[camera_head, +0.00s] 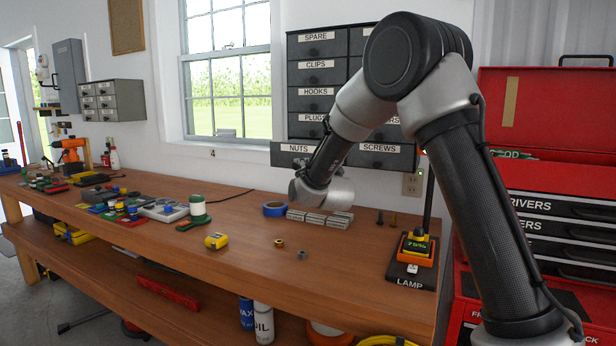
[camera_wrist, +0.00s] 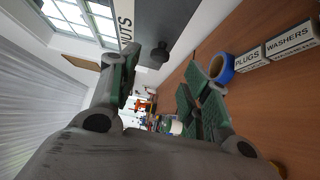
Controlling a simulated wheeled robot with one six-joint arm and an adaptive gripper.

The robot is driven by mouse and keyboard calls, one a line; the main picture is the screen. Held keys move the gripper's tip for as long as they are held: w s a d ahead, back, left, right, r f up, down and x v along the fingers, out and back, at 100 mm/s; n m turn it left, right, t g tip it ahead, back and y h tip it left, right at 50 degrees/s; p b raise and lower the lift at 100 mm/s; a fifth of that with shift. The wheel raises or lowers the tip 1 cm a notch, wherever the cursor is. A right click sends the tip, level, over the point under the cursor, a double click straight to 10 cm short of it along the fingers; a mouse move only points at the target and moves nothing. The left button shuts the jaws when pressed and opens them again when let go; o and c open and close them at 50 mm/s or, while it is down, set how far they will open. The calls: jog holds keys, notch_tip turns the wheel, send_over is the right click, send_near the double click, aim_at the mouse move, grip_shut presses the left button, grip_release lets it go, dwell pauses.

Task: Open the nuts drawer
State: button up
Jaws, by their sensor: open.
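The nuts drawer (camera_head: 279,157) is at the bottom left of the grey wall cabinet. Its front looks set out a little to the left of the cabinet's side; I cannot tell how far it stands out. In the wrist view the nuts drawer front (camera_wrist: 140,22) shows part of its label and a dark round knob (camera_wrist: 158,53). My gripper (camera_wrist: 160,72) is open and empty, its green-padded fingers apart. The knob appears just beyond the fingertips, between them, with no contact visible. In the head view my gripper's body (camera_head: 322,192) is below the drawer and its fingertips cannot be made out.
The wooden bench (camera_head: 250,230) carries a blue tape roll (camera_head: 275,209), small labelled boxes (camera_head: 313,218), a yellow tape measure (camera_head: 216,241) and a lamp base (camera_head: 410,280). The screws drawer (camera_head: 381,160) adjoins on the right. A red tool chest (camera_head: 560,185) stands at right.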

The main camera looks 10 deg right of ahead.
jog(key=s, duration=0.3)
jog(key=s+d, duration=0.1)
jog(key=s, duration=0.1)
jog(key=shift+s, duration=0.35)
